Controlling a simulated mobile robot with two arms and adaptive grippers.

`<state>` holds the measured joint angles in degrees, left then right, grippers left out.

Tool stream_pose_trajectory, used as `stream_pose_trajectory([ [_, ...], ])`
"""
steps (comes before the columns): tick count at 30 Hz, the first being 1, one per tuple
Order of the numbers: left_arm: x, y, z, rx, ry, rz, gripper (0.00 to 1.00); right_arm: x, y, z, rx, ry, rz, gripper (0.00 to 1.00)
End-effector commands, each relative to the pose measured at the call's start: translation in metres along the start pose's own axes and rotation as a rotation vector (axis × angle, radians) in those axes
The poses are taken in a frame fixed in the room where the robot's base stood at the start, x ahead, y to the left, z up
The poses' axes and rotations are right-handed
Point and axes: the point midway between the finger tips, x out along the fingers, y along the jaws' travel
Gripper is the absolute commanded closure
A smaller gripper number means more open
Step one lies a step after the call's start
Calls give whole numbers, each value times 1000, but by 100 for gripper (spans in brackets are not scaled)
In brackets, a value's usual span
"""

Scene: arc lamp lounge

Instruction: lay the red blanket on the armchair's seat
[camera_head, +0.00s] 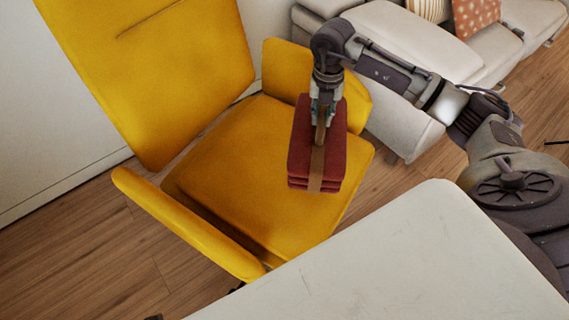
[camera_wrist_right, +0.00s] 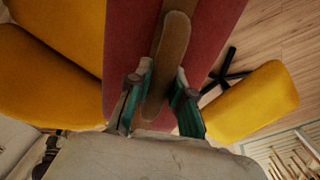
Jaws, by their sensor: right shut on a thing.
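The red blanket (camera_head: 333,150) is folded into a thick stack with a brown strap (camera_head: 316,168) around it. My right gripper (camera_head: 322,108) is shut on the strap at the top of the blanket. In the head view the blanket overlaps the right part of the yellow armchair's seat (camera_head: 235,160); I cannot tell if it touches the seat. In the right wrist view the fingers (camera_wrist_right: 156,95) sit on both sides of the strap (camera_wrist_right: 168,60), with the red blanket (camera_wrist_right: 120,40) beyond. My left gripper is not in view.
The armchair has a tall backrest (camera_head: 160,70) and armrests on the left (camera_head: 185,222) and right (camera_head: 285,65). A white tabletop (camera_head: 400,270) lies in the foreground. A pale sofa (camera_head: 410,40) with cushions stands at the back right. The seat's left and middle are bare.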

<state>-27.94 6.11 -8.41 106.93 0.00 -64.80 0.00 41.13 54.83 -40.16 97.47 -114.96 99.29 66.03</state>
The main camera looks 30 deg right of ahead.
Motion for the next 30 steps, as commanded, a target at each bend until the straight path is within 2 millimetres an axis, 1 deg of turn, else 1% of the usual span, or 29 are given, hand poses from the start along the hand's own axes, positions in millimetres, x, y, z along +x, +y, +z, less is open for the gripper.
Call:
stream_pose_trajectory([
  [1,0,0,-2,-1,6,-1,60,3,-1,5,79,-3,3,100],
  [3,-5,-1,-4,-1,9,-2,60,4,-4,9,183,-3,4,100],
  [6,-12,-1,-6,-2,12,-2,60,4,-6,14,302,-3,4,100],
  [10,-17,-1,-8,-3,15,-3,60,4,-8,17,397,-2,3,100],
  [14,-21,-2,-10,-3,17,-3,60,6,-4,16,430,-1,3,100],
  [17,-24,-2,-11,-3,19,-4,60,13,7,11,433,1,4,100],
  [20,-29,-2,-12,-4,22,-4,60,24,22,4,430,2,4,100],
  [27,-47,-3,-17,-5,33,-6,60,52,66,-15,429,2,5,100],
  [30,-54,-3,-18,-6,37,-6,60,62,81,-22,430,1,4,100],
])
